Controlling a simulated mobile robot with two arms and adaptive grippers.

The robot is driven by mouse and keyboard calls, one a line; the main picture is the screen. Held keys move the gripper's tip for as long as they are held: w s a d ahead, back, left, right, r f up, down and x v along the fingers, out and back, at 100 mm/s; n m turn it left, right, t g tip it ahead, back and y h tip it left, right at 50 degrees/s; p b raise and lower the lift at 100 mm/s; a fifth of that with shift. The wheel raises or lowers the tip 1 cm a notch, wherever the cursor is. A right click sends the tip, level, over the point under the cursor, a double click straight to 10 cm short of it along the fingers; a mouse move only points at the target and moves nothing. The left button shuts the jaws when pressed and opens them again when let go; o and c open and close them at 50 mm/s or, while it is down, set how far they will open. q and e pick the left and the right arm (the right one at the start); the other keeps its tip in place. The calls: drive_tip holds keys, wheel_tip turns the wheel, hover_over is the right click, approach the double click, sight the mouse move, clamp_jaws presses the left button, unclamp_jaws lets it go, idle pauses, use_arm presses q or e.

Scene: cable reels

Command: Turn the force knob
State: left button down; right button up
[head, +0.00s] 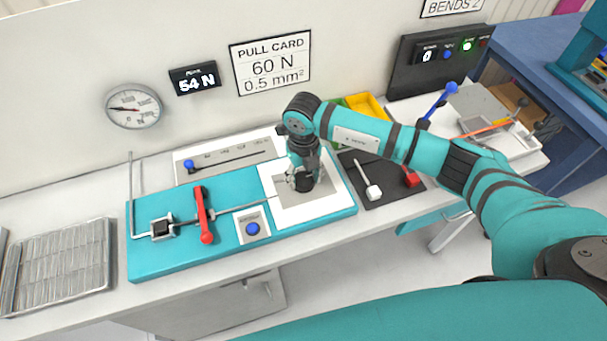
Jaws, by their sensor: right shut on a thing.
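My right gripper (303,181) points down at the white plate (287,213) on the right part of the teal pull fixture (165,258). It is shut on a small dark knob, which the fingers mostly hide. The knob's marks cannot be read. The black peak display (195,79) on the wall reads 54 N. The pull card (271,65) beside it reads 60 N and 0.5 mm². My left gripper is not in view.
The fixture also carries a red lever (204,215) and a blue button (253,229). A round gauge (134,106) hangs on the wall. A dark mat (358,163) with tools lies right of the fixture. A tray of wires (62,268) stands at the left.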

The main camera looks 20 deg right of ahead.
sight(303, 178)
drive_tip(key=c, duration=0.3)
drive_tip(key=shift+m, duration=0.8)
drive_tip(key=o, duration=1.2)
wheel_tip(303, 178, up, 12)
drive_tip(key=shift+r, duration=0.1)
